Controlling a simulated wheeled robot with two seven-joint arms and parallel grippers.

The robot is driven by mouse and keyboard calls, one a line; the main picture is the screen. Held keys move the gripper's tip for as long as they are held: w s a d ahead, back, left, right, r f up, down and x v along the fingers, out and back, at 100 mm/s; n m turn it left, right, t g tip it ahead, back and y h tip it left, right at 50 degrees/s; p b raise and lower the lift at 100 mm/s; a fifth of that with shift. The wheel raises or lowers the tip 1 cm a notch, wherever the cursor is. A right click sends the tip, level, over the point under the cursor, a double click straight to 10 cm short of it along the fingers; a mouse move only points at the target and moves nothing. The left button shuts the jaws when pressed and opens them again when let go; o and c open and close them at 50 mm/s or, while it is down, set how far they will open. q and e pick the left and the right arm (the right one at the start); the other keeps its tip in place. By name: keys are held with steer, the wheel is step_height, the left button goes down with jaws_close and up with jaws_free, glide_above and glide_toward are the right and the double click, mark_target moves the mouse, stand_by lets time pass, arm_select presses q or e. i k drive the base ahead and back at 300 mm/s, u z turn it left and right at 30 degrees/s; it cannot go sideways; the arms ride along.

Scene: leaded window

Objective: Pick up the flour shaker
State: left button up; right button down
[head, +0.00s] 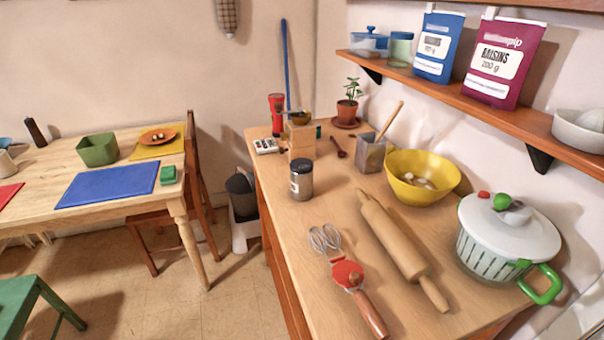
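A small cylindrical shaker (301,184) with a dark lid, a greyish see-through body and a pale label stands upright on the wooden counter (330,200), near its left edge. It looks like the flour shaker, but its label is too small to read. Nothing covers it from this side. Neither of my grippers is in view.
A wooden block (301,140) stands behind the shaker. A hand whisk (348,275) and rolling pin (400,240) lie in front and to the right. A yellow bowl (421,165), a grey pot (370,155) and a salad spinner (507,240) stand further right. A shelf (440,90) overhangs the counter.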

mark_target(301, 186)
steer(key=k, duration=1.15)
steer(key=z, duration=0.4)
steer(key=i, duration=0.7)
steer(key=z, duration=0.25)
